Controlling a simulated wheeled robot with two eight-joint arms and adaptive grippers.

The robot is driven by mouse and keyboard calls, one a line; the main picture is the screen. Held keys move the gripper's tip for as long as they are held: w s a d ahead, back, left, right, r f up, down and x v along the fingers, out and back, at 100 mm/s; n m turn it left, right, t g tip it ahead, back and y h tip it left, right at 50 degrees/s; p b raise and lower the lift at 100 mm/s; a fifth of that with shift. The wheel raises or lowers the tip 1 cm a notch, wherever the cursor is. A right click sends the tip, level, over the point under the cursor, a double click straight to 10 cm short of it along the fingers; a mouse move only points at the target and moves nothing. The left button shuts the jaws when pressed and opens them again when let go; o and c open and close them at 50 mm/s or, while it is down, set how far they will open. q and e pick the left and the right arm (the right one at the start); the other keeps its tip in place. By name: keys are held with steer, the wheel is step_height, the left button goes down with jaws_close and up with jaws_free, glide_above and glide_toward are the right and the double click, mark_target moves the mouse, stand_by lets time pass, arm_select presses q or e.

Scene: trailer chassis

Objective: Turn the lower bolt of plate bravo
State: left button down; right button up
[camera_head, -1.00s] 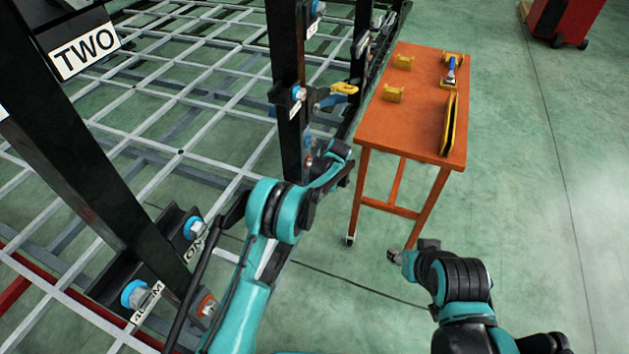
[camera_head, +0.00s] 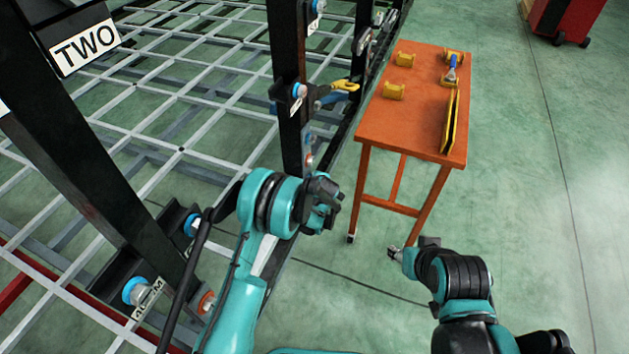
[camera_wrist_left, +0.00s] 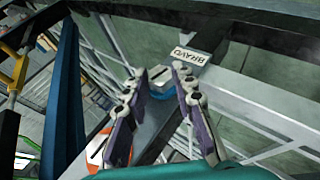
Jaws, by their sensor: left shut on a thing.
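In the left wrist view a bolt with a blue washer (camera_wrist_left: 163,90) sits between the fingertips of my left gripper (camera_wrist_left: 163,78), which is shut on it. A white label reading BRAVO (camera_wrist_left: 190,57) is just beyond the fingers, on the grey metal plate. In the head view my left wrist covers this spot, so the bolt and fingertips are hidden there. My right gripper (camera_head: 393,253) hangs over open floor, away from the chassis; its jaws are too small to read.
An orange table (camera_head: 400,125) holds yellow blocks and a blue-handled tool (camera_head: 452,68). A dark post (camera_head: 290,100) carries bolts and a yellow-handled tool (camera_head: 345,86). Plate TWO (camera_head: 85,48) is on the left post.

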arm_select(q)
steer(key=shift+a, duration=0.15)
steer(key=c, duration=1.2)
jaws_free()
steer(key=v, duration=1.2)
steer(key=shift+w, duration=0.1)
